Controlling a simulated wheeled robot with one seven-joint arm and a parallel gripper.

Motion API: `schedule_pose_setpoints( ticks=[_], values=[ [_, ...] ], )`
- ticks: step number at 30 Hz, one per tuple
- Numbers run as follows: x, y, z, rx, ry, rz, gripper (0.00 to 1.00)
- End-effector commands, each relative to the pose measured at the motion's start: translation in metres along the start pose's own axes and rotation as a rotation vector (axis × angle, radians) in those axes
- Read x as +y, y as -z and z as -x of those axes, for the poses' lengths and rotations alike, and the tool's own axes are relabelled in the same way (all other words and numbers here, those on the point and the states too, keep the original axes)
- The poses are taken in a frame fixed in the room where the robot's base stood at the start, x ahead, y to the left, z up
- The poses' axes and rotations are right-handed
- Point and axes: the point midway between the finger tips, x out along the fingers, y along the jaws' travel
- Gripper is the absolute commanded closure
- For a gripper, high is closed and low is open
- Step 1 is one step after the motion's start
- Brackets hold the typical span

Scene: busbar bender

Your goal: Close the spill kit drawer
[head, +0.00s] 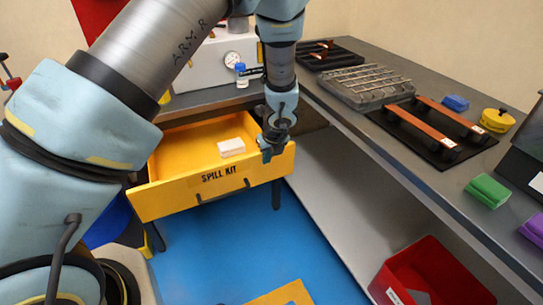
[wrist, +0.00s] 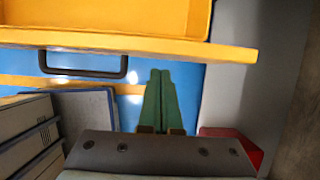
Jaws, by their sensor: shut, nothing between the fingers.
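The yellow spill kit drawer (head: 170,199) stands pulled out under the back worktop, with a "SPILL KIT" label on its front. A small white box lies inside it. My gripper (head: 272,150) hangs at the right part of the drawer front in the head view, its fingers pointing down. In the wrist view the green fingers of my gripper (wrist: 160,76) are together with nothing between them. The drawer front (wrist: 200,47) runs across just beyond the fingertips, with its dark handle (wrist: 83,73) to their left. I cannot tell whether the fingers touch the front.
A grey bench (head: 400,149) along the right carries a wire rack, copper bars on black holders and coloured blocks. A red bin (head: 395,275) sits low at the right. Blue floor (head: 235,250) lies open before the drawer. A white machine with a gauge stands behind.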

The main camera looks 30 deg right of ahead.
Motion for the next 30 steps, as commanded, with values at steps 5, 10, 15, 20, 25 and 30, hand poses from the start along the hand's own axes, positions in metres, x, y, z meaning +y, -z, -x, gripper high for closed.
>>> schedule_pose_setpoints(
  ticks=[5,10,15,20,25,30],
  values=[
    [0.0,-0.01,-0.004,0.001,0.0,-0.001,1.0],
    [0.0,-0.011,-0.005,0.001,0.0,-0.001,1.0],
    [0.0,-0.011,-0.005,0.001,0.0,-0.001,1.0],
    [0.0,-0.016,-0.005,0.001,0.0,0.001,1.0],
    [0.001,-0.035,-0.01,0.001,0.0,0.003,1.0],
    [0.002,-0.068,-0.021,0.0,-0.002,0.006,1.0]
  ],
)
